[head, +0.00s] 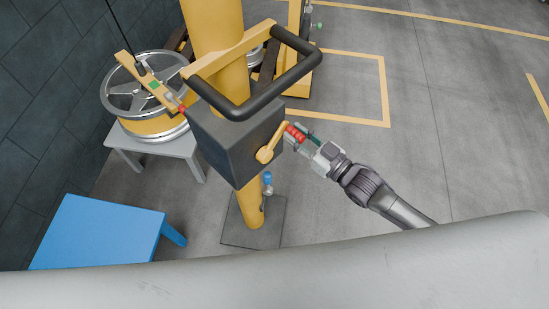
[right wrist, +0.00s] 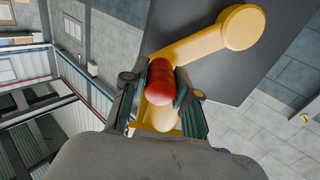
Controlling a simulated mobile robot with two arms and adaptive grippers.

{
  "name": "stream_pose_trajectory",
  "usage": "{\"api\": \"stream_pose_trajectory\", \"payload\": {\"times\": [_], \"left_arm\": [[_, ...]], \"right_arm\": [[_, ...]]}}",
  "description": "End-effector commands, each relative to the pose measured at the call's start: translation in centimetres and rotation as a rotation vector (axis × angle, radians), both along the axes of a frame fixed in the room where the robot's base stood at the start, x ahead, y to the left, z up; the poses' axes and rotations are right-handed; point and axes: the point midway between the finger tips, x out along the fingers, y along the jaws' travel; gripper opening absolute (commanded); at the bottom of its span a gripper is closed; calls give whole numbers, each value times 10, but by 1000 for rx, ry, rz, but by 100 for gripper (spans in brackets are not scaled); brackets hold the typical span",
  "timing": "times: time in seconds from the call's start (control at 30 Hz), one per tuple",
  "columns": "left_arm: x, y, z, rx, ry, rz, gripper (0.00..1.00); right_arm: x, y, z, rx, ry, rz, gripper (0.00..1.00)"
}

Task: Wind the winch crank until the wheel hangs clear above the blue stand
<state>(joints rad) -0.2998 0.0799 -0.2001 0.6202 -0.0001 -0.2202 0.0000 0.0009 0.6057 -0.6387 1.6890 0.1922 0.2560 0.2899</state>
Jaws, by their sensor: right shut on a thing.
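The winch is a dark box (head: 237,137) on a yellow column, with a yellow crank (head: 268,148) on its near right face. The crank's red handle (head: 295,132) is between the fingers of my right gripper (head: 302,135). In the right wrist view, the red handle (right wrist: 159,82) shows between the two fingers, shut on it. The silver wheel (head: 146,90) with spokes is at the upper left, over a grey stand (head: 168,146); I cannot tell whether it touches. A yellow arm with a cable crosses above it. The blue stand (head: 98,231) is at the lower left, with nothing on it. My left gripper is not in view.
A black bent handlebar (head: 262,107) sticks out above the winch box. A dark base plate (head: 254,220) lies under the column. A dark tiled wall (head: 60,90) is on the left. The floor to the right is open, with yellow lines.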

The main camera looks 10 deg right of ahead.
Motion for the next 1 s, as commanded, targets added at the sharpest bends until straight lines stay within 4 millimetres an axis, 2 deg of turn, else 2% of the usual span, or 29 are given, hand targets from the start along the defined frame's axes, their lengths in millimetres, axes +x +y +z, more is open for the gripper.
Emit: {"api": "stream_pose_trajectory", "payload": {"times": [0.03,0.37,0.8,1.0], "left_arm": [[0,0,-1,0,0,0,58],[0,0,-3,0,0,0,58],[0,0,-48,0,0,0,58],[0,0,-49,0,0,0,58]], "right_arm": [[3,-5,-4,-9,6,-8,0],[3,-6,-6,-9,7,-9,0],[14,-21,-55,-12,11,-7,0],[16,-23,-58,-11,13,-7,0]]}}
